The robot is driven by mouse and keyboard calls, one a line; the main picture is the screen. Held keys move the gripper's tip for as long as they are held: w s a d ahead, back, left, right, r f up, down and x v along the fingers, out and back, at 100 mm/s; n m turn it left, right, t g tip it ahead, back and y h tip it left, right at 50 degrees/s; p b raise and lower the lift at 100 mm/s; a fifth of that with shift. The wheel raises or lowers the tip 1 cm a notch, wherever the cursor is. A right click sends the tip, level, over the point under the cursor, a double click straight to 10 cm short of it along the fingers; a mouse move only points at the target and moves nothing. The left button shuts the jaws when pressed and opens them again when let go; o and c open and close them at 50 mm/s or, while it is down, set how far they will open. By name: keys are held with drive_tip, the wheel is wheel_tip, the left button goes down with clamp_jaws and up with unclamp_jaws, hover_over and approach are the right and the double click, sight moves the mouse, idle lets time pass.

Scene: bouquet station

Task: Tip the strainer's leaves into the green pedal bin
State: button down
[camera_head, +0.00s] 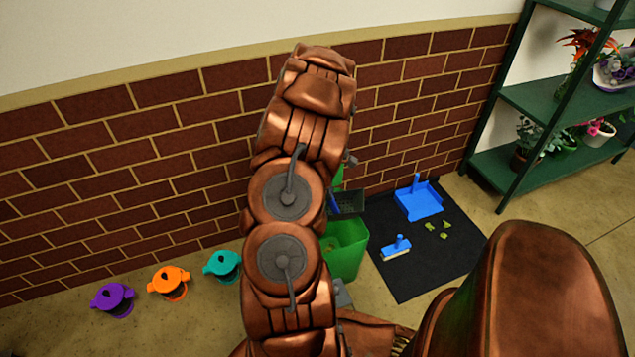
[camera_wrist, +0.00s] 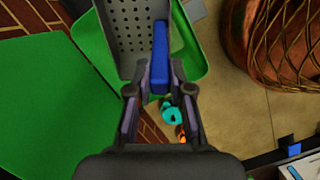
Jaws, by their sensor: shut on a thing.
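The strainer (camera_head: 349,203) is a dark grey perforated basket with a blue handle. In the wrist view its perforated wall or floor (camera_wrist: 128,28) fills the top centre, and no leaves show on the visible part. My gripper (camera_wrist: 160,82) is shut on the blue handle (camera_wrist: 161,50). The green pedal bin (camera_head: 345,262) stands behind my arm, its lid up. The strainer appears above or beside the bin's opening; its exact tilt is unclear. In the wrist view, the bin's green rim (camera_wrist: 196,62) shows beside the strainer and a large green panel (camera_wrist: 45,105) lies to the left.
A black mat (camera_head: 410,275) right of the bin carries a blue dustpan (camera_head: 419,201), a blue brush (camera_head: 396,247) and several green leaf bits (camera_head: 444,236). Purple (camera_head: 114,299), orange (camera_head: 170,282) and teal (camera_head: 222,265) pots stand left. A green plant shelf (camera_head: 545,100) is at right.

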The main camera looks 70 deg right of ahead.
drive_tip(key=s+p, duration=0.1)
drive_tip(key=s+t+p, duration=0.1)
drive_tip(key=shift+s+d+p, duration=0.1)
drive_tip(key=shift+d+p, duration=0.15)
drive_tip(key=shift+p, duration=0.05)
drive_tip(key=shift+s+d+r+t+y+p, duration=0.25)
drive_tip(key=shift+s+r+t+p, duration=0.2)
drive_tip(key=shift+s+t+p, duration=0.5)
drive_tip(key=shift+s+d+r+t+y+p, duration=0.2)
drive_tip(key=shift+s+t+y+p, duration=0.1)
drive_tip(key=shift+s+t, duration=0.15)
drive_tip(key=shift+a, duration=0.1)
drive_tip(key=shift+w, duration=0.1)
